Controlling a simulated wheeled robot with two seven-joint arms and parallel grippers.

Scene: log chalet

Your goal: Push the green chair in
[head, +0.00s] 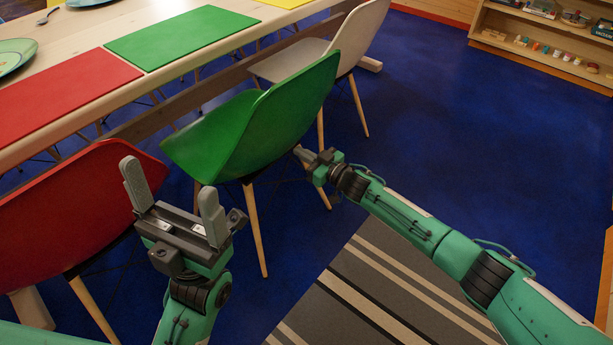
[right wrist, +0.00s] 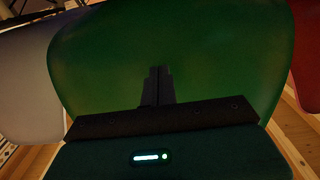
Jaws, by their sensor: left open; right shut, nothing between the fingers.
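The green chair (head: 260,122) stands at the long side of the wooden table, between a red chair and a white chair, with its backrest towards me. Its front part lies close to the table edge, and its wooden legs stand on the blue floor. My right gripper (head: 301,153) is shut and empty, just behind the right side of the green backrest. In the right wrist view the green chair (right wrist: 225,60) fills most of the picture, with the shut fingers (right wrist: 160,75) pointing at it; I cannot tell whether they touch. My left gripper (head: 172,190) is open and empty, nearer the red chair.
The table (head: 165,85) carries a green mat (head: 180,38) and a red mat (head: 65,92). The red chair (head: 75,205) is at left, the white chair (head: 350,40) beyond. A striped rug (head: 375,290) lies below my right arm. A shelf (head: 550,40) stands at upper right.

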